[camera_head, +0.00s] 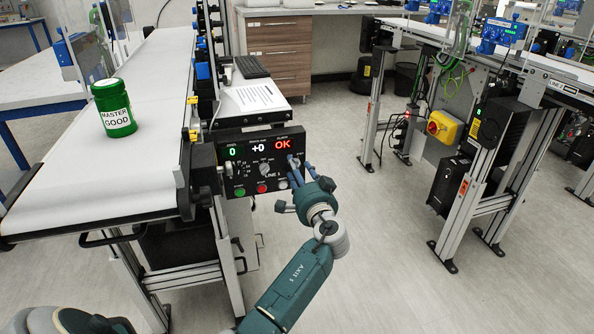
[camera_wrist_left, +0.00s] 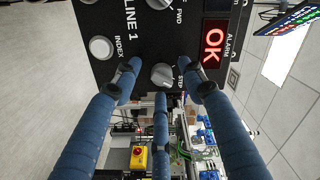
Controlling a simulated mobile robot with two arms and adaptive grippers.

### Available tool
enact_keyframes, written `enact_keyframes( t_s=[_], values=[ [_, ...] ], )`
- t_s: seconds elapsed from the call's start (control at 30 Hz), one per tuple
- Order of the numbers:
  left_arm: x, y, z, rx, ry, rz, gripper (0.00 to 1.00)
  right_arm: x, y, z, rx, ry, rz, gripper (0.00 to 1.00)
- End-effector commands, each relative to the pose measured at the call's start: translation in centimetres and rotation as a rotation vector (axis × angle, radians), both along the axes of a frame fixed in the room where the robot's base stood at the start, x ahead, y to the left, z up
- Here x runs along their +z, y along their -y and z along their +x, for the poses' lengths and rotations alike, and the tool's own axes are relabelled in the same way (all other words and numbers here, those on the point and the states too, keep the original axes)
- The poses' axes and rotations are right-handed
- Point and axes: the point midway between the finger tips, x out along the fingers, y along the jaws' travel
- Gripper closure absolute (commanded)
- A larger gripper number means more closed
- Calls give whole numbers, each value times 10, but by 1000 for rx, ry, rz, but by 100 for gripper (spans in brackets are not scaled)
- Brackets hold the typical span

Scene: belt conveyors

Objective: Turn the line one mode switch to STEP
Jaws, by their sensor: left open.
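The black LINE 1 control panel (camera_head: 233,165) hangs at the end of the near conveyor. My left gripper (camera_head: 294,166) is at its right side, open, its blue fingers pointing at the panel. In the left wrist view, a grey rotary knob (camera_wrist_left: 163,75) with a STEP label beside it sits between the spread fingertips (camera_wrist_left: 160,85). The fingers look apart from the knob, though contact is hard to judge. The knob's exact setting is unclear. In the head view the gripper hides this knob. My right gripper is not in view.
Another knob (camera_head: 265,170) and green, red and white buttons share the panel; the white INDEX button (camera_wrist_left: 100,47) is close to a finger. A red OK display (camera_head: 283,144) is lit above. A green MASTER GOOD jar (camera_head: 113,106) stands on the white belt (camera_head: 150,75).

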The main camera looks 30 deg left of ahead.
Motion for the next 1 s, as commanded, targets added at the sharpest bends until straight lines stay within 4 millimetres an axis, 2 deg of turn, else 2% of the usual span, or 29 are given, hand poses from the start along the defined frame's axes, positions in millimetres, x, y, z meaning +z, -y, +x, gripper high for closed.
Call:
enact_keyframes(
  t_s=[0.4,0.53,0.7,1.0],
  values=[
    [-2,62,-53,-1,-3,-5,58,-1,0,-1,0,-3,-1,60],
    [-3,77,-66,2,-4,-3,58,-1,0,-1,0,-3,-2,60],
    [-2,86,-75,2,-4,-3,58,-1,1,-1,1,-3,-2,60],
    [-2,87,-76,2,-4,-3,58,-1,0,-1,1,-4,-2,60]
  ],
)
